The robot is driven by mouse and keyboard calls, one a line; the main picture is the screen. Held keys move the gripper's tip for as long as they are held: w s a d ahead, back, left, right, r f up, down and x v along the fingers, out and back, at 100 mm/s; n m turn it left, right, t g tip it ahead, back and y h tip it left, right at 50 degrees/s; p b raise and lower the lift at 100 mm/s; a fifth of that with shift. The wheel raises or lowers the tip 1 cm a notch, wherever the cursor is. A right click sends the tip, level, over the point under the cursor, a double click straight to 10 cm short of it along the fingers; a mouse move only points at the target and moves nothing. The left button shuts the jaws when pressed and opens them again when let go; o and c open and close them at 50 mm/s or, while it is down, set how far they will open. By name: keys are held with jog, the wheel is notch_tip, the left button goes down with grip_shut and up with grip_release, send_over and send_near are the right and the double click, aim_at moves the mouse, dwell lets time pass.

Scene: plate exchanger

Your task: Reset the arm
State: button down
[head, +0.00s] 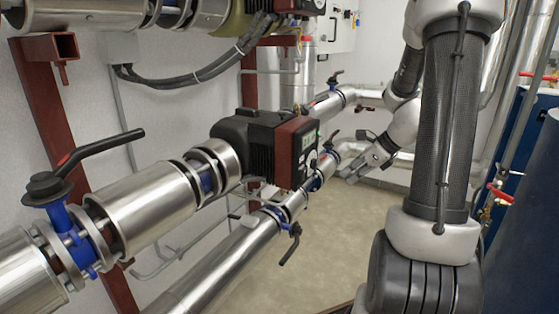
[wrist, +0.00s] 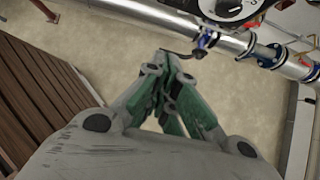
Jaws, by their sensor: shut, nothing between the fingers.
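My gripper shows in the wrist view (wrist: 170,58), with its green-and-grey fingers closed together and nothing between them. Bare beige floor lies behind the fingertips there. In the head view my gripper (head: 352,176) is small and partly hidden by my own arm, just right of the red-and-black pump. My arm reaches down the right side of the head view and bends back toward the pipes. The gripper appears apart from the pipes, though its exact distance from them is hard to tell.
A red-and-black pump (head: 296,152) sits on silver pipes with blue valves. A black valve lever (head: 105,144) juts out at left. A blue tank (head: 522,235) stands at right. Brown slats (wrist: 40,95) lie left in the wrist view. The floor (head: 325,240) is clear.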

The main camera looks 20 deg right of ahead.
jog(key=s+a+r+n+g+h, duration=0.1)
jog(key=s+n+g, duration=0.1)
jog(key=s+n, duration=0.45)
jog(key=s+a+r+n+g, duration=0.1)
jog(key=s+a+n+g, duration=0.1)
jog(key=s+n, duration=0.45)
jog(key=s+a+r+n+t+h, duration=0.2)
jog(key=s+a+r+n, duration=0.4)
jog(key=r+n, duration=0.5)
jog(key=a+n+h, duration=0.1)
jog(key=n, duration=0.3)
jog(key=shift+s+a+r+h, duration=0.15)
jog(key=shift+s+r+h, duration=0.2)
jog(key=shift+s+h, duration=0.05)
dwell(2.2)
